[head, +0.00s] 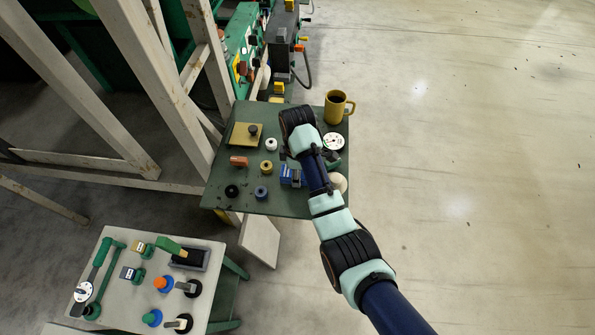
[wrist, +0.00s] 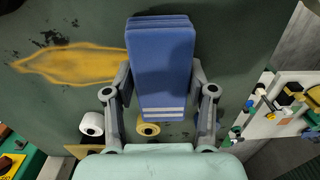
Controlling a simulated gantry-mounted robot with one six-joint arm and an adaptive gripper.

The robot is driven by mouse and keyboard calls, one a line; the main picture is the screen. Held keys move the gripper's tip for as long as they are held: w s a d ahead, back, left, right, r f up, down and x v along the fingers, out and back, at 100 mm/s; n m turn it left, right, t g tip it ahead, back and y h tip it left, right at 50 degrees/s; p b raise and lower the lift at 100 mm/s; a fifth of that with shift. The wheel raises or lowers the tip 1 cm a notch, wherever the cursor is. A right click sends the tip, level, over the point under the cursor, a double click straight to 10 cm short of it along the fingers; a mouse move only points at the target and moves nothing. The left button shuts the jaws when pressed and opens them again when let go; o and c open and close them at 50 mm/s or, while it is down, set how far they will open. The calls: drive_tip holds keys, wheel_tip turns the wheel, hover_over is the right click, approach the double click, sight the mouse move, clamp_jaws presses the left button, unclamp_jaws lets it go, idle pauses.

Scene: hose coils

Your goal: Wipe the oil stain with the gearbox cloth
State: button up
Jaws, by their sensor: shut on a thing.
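My gripper (wrist: 162,82) is shut on a folded blue cloth with white stripes (wrist: 163,55), one finger at each side. In the head view the blue cloth (head: 291,177) shows beside my arm over the green table (head: 222,188). I cannot tell whether it touches the table. Dark specks lie beside the stain. In the head view my arm hides the stain.
A white roll (head: 271,144), a yellow roll (head: 266,167) and a yellow tray (head: 240,140) stand near the cloth. A yellow mug (head: 338,106) and a round dial (head: 333,142) stand at the far right. A second table (head: 120,300) holds several tools.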

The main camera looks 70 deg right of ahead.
drive_tip(key=shift+f, duration=0.15)
drive_tip(key=shift+d, duration=0.1)
drive_tip(key=shift+w+d+f+b, duration=0.15)
drive_tip(key=shift+d+b, duration=0.15)
drive_tip(key=shift+b, duration=0.25)
drive_tip(key=d+b, duration=0.1)
drive_tip(key=w+d+b, duration=0.1)
drive_tip(key=d, duration=0.1)
drive_tip(key=shift+b, duration=0.3)
drive_tip(key=shift+d+r, duration=0.2)
drive_tip(key=shift+d, duration=0.15)
drive_tip(key=shift+w+f+b, duration=0.1)
drive_tip(key=shift+f+b, duration=0.05)
drive_tip(key=shift+b, duration=0.15)
